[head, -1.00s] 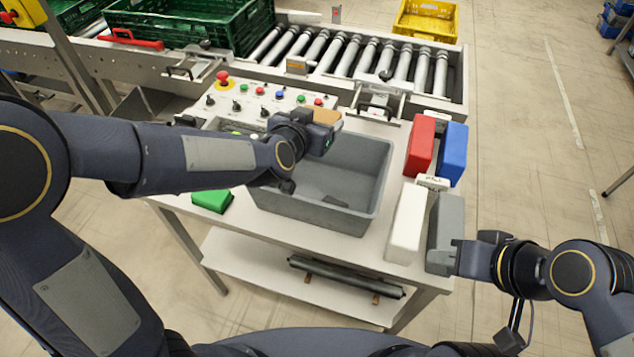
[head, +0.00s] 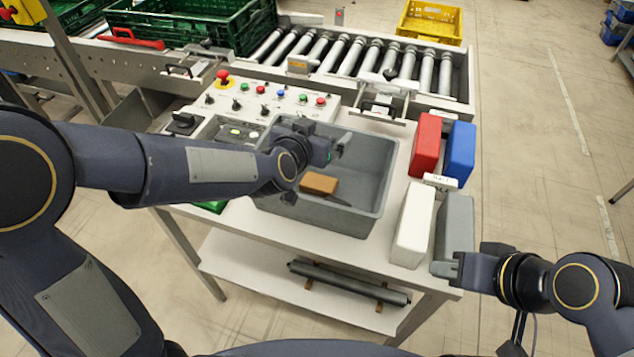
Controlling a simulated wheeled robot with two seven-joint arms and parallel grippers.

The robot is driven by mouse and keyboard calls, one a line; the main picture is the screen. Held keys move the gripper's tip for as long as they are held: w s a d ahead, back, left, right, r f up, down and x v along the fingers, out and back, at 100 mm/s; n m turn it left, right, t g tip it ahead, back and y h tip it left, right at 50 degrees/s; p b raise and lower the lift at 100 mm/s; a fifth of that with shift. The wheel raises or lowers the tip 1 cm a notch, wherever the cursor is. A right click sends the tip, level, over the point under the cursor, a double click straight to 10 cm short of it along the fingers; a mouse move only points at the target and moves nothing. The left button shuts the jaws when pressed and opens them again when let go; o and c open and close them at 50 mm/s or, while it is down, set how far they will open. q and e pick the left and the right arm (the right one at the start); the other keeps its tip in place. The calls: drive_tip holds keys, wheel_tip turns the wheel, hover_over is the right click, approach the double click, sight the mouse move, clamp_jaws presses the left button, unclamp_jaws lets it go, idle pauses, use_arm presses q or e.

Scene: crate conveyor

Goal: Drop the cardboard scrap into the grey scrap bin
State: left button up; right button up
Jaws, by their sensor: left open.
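The brown cardboard scrap (head: 318,183) lies inside the grey scrap bin (head: 352,222), near the left part of its floor. The bin stands on the white table. My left gripper (head: 338,150) is open and empty above the bin, a little above and to the right of the scrap in the picture. My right gripper (head: 447,265) is at the table's right front corner, beside the grey block (head: 456,228). Its fingers are small here, and I cannot tell whether they are open or shut on the block.
A white block (head: 412,225), a red block (head: 425,145) and a blue block (head: 459,154) stand right of the bin. A control panel (head: 262,98) with buttons lies behind it. A roller conveyor (head: 370,58) runs along the back, with a yellow crate (head: 430,22) beyond.

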use_arm(q)
drive_tip(key=p+v, duration=0.1)
drive_tip(key=v, duration=0.6)
drive_tip(key=shift+s+a+r, duration=0.15)
drive_tip(key=shift+s+r, duration=0.05)
drive_tip(key=shift+s, duration=0.15)
drive_tip(key=s+a+f+n+g, duration=0.2)
drive_tip(key=s+a+n+g, duration=0.1)
drive_tip(key=s+a, duration=0.5)
drive_tip(key=s+a+f+n+g+y, duration=0.1)
drive_tip(key=s+a+n+g, duration=0.2)
drive_tip(key=s+a, duration=0.6)
drive_tip(key=s+g, duration=0.1)
drive_tip(key=s, duration=0.3)
drive_tip(key=shift+s+f, duration=0.4)
drive_tip(key=shift+a, duration=0.1)
